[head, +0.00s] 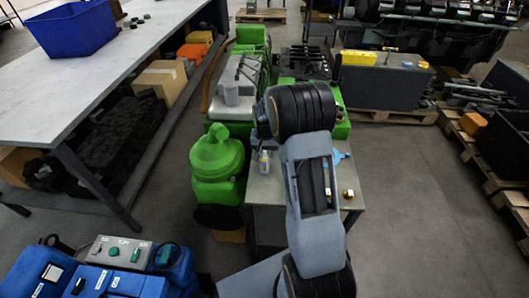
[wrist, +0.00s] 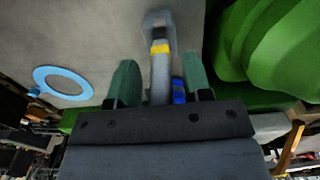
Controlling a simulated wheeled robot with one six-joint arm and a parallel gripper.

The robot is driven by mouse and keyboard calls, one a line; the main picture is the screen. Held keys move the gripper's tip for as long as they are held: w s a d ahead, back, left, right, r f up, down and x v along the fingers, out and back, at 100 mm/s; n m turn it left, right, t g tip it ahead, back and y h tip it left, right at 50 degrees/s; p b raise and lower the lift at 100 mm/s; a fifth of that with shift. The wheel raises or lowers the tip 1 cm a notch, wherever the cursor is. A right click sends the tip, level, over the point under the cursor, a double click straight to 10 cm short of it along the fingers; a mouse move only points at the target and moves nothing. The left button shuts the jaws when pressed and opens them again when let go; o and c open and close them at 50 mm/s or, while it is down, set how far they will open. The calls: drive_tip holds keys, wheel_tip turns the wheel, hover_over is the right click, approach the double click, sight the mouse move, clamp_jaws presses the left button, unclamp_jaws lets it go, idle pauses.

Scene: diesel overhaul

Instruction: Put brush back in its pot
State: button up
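In the wrist view my gripper (wrist: 160,82) has its two green fingers spread, with gaps beside the item between them. That item is a slim grey piece with a yellow band (wrist: 160,48) and a dark patch near its far end. It looks like the brush, but I cannot tell for sure. A small blue piece (wrist: 178,88) shows beside it, near the right finger. In the head view a small pale container with yellow and blue on it (head: 264,161) stands on the bench top, perhaps the pot. My arm hides the gripper there.
A light blue ring (wrist: 62,86) lies on the grey surface, left of the fingers. A green housing (head: 217,165) stands close to the left of the small bench (head: 268,190). Small brass-coloured pieces (head: 348,194) lie on the bench's right side.

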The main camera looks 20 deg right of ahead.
drive_tip(key=shift+r, duration=0.1)
drive_tip(key=shift+r+p, duration=0.35)
wheel_tip(320, 180, up, 11)
drive_tip(key=shift+f+b, duration=0.2)
drive_tip(key=shift+b, duration=0.1)
drive_tip(key=shift+r, duration=0.35)
drive_tip(key=s+a+r+n+t, duration=0.1)
drive_tip(key=s+a, duration=0.4)
drive_tip(key=s, duration=0.5)
drive_tip(key=s+a+r+n+t, duration=0.2)
drive_tip(key=s+a+n, duration=0.3)
drive_tip(key=s, duration=0.6)
drive_tip(key=shift+s+a+r, duration=0.25)
drive_tip(key=shift+a+r, duration=0.1)
drive_tip(key=shift+r, duration=0.2)
